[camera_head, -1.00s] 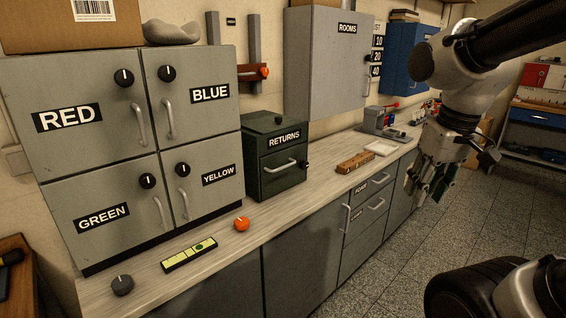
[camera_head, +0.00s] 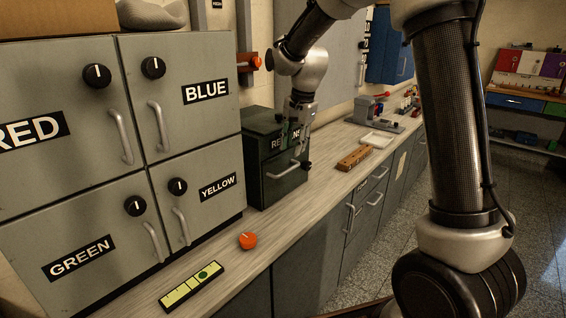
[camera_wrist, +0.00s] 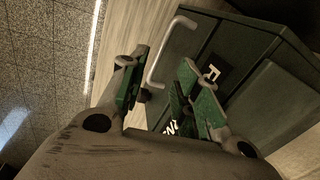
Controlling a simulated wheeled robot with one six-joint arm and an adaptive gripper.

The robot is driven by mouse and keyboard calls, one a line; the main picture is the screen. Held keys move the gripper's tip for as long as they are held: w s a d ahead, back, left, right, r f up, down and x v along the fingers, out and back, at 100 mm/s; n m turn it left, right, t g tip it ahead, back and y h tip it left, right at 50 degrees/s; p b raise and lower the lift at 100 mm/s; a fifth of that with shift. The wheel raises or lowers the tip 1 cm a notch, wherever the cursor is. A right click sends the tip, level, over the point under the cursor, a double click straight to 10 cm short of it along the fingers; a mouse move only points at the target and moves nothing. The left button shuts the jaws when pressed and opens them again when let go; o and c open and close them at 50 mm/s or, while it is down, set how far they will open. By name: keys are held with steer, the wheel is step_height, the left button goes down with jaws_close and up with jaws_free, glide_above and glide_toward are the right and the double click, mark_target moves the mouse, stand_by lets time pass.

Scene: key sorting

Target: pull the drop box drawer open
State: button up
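The drop box is a dark green metal box labelled RETURNS (camera_head: 262,130), standing on the counter right of the grey cabinets. It also shows in the wrist view (camera_wrist: 265,100). Its drawer front has a silver bar handle (camera_head: 282,171) and looks shut. In the wrist view the handle (camera_wrist: 165,52) lies ahead of my fingers, towards the left finger. My gripper (camera_head: 297,132) is at the box's upper front, covering part of the label. In the wrist view my gripper (camera_wrist: 160,88) has its green-padded fingers spread apart with nothing between them. It is not around the handle.
An orange knob (camera_head: 248,241) and a yellow-green strip (camera_head: 192,287) lie on the counter in front. A brown wooden block (camera_head: 354,158) and a white tray (camera_head: 377,139) are to the right. Grey cabinets (camera_head: 75,140) stand left of the box.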

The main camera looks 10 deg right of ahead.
mark_target(289, 170)
steer(key=shift+m, duration=0.7)
steer(key=f, duration=0.5)
steer(key=w+f, duration=0.1)
steer(key=f, duration=0.1)
steer(key=shift+w+a+f, duration=0.1)
steer(key=shift+a+f, duration=0.25)
steer(key=shift+a, duration=0.05)
jaws_close()
